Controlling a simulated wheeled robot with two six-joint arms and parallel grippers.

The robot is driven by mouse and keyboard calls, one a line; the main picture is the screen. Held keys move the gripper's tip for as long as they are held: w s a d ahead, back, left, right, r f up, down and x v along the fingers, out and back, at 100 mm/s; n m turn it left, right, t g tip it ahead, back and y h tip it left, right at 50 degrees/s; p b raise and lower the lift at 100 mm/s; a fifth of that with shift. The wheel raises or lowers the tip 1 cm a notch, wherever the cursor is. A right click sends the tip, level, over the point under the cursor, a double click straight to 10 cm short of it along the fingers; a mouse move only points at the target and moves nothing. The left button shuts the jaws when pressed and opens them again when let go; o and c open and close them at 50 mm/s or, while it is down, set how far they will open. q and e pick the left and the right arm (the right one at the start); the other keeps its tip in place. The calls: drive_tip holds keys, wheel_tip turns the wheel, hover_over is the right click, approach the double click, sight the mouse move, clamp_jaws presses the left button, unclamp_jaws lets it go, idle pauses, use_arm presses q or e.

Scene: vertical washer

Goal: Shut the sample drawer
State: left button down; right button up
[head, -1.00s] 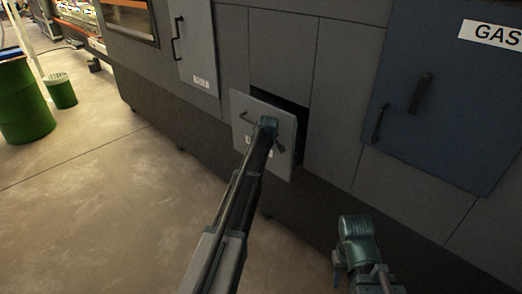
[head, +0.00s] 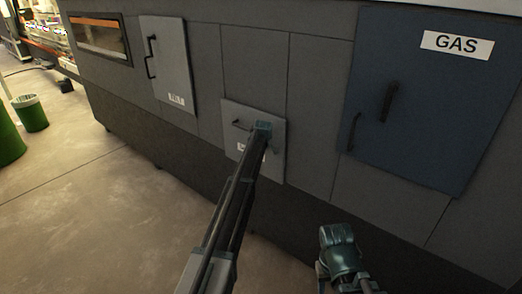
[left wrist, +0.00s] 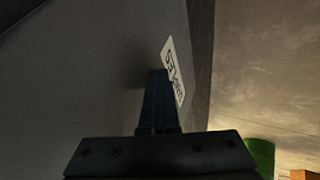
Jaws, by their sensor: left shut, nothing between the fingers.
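The sample drawer (head: 274,165) is a small grey front with a dark handle at its upper left, low on the machine in the head view. It sits against the grey machine face, with no dark gap visible around it. My left gripper (head: 263,132) is at the drawer front, just right of the handle. In the left wrist view the left gripper (left wrist: 160,78) is shut and empty, its tips at or very near the grey front beside a white label (left wrist: 174,72). My right gripper (head: 322,276) is low in the head view, apart from the machine; its fingers are unclear.
A blue GAS door (head: 425,110) is right of the drawer. A grey door (head: 167,70) with a dark handle is to the left. Green bins (head: 31,114) stand at the far left. The floor (head: 100,200) at the left is clear.

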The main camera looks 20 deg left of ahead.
use_arm(q)
drive_tip(key=shift+w+d+r, duration=0.1)
drive_tip(key=shift+w+d, duration=0.05)
drive_tip(key=shift+w, duration=0.2)
drive_tip(key=shift+s, duration=0.15)
drive_tip(key=s+r+p, duration=0.7)
drive_tip(key=s+p, duration=0.1)
drive_tip(key=s, duration=0.2)
drive_tip(key=shift+r, duration=0.35)
